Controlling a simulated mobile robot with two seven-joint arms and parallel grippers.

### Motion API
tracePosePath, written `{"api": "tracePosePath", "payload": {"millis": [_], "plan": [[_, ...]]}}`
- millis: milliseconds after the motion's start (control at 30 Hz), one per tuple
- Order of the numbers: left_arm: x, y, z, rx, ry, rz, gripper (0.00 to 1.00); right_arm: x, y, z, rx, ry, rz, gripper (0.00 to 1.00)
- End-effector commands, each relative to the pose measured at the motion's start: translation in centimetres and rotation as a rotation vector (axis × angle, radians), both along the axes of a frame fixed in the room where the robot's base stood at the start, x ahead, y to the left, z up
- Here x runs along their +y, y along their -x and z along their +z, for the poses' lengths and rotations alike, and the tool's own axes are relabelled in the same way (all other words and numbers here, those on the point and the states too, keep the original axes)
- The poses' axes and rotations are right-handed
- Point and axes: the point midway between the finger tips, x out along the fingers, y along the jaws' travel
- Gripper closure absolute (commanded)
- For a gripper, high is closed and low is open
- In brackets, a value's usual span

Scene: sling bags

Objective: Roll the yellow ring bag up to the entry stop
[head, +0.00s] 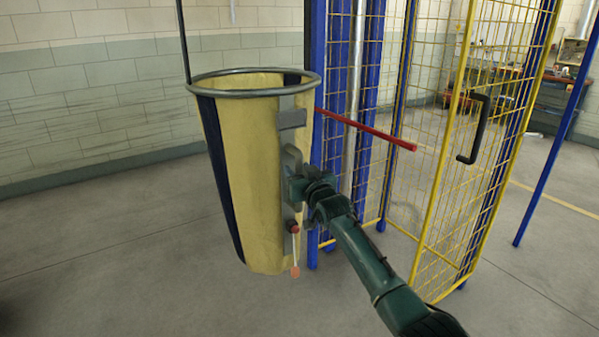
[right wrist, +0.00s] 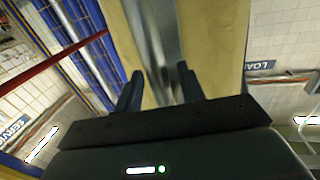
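The yellow ring bag (head: 255,150) hangs upright, wide at its grey top ring (head: 262,82), with dark blue stripes and a grey strip down its side. A dark hanger rises from the ring's left; its upper end is out of view. My right gripper (head: 292,188) is at the grey plate on the bag's side. In the right wrist view its two fingers (right wrist: 160,88) stand apart, with the grey strip (right wrist: 155,45) and yellow cloth beyond them; contact is unclear. A red bar (head: 368,129) sticks out right of the bag; I cannot tell whether it is the entry stop. My left gripper is out of view.
Blue posts (head: 318,130) and yellow mesh stand just right of the bag. A yellow mesh gate (head: 470,170) with a black handle is farther right. A workbench (head: 560,95) is behind it. The floor left of the bag is clear.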

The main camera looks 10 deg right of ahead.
Motion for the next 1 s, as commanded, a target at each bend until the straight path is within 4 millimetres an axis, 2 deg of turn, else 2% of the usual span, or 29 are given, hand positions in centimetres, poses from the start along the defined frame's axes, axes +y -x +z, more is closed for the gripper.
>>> {"api": "tracePosePath", "payload": {"millis": [200, 367, 1000], "plan": [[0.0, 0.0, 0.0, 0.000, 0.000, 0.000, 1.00, 0.0, 0.2, -0.1, 0.002, 0.000, 0.000, 0.61], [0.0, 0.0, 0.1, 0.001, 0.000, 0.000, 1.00, -0.2, 1.4, -0.1, 0.001, -0.001, 0.001, 0.61], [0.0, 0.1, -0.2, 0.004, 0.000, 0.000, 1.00, -1.7, 11.3, -0.2, 0.000, 0.001, 0.000, 0.61]]}}
